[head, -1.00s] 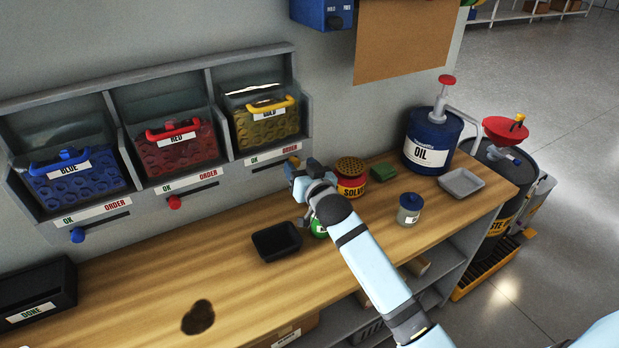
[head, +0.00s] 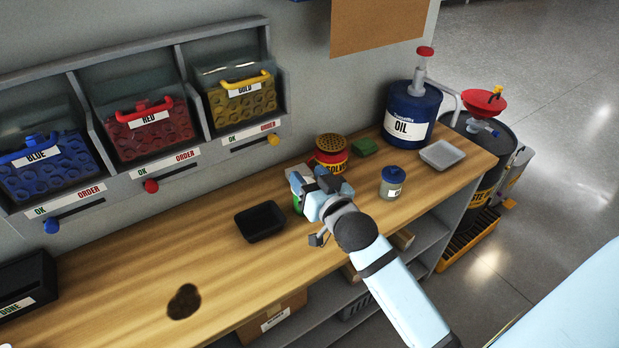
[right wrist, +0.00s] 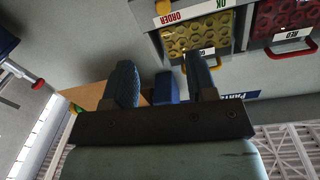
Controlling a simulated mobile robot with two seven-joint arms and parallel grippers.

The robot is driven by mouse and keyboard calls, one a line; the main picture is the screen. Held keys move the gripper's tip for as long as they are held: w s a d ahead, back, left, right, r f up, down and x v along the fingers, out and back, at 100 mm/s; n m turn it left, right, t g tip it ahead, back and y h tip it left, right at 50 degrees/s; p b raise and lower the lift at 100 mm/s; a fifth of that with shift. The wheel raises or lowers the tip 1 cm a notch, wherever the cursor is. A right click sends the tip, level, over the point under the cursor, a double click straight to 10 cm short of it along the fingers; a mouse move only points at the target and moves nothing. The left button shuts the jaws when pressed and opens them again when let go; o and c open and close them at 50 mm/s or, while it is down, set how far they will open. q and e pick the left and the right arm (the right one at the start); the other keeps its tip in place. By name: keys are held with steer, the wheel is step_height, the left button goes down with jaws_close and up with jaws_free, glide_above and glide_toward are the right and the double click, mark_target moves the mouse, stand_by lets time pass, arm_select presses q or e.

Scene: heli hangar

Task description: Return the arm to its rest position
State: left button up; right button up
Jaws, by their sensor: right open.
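My right gripper (head: 322,180) is over the wooden workbench, in front of the red solvent can and a little below the gold bin's slider. It is open, with nothing visible between its fingers. In the right wrist view its two dark fingers (right wrist: 163,82) stand apart, with the wall and the bins beyond. My right arm reaches in from the lower right of the head view. A green object (head: 298,203) is partly hidden behind the gripper. My left gripper is not in view.
The gold slider knob (head: 274,140) is at the ORDER end; the red (head: 151,186) and blue (head: 52,226) knobs are at OK. A black tray (head: 260,236), solvent can (head: 331,160), small jar (head: 392,184), grey tray (head: 443,168) and oil drum (head: 411,108) stand on the bench (head: 120,275).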

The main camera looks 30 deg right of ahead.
stand_by(0.3)
steer(key=s+a+f+n+g+y+p, duration=0.1)
steer(key=s+a+f+n+g+p, duration=0.1)
steer(key=s+f, duration=0.7)
steer(key=s+a+f+n+g+y+p, duration=0.2)
steer(key=s+a+f+g+p, duration=0.3)
steer(key=s+f, duration=0.5)
steer(key=shift+s+a+f+n+y, duration=0.3)
steer(key=shift+s+a+n, duration=0.2)
steer(key=shift+s+a, duration=0.35)
steer(key=shift+w, duration=0.1)
stand_by(1.0)
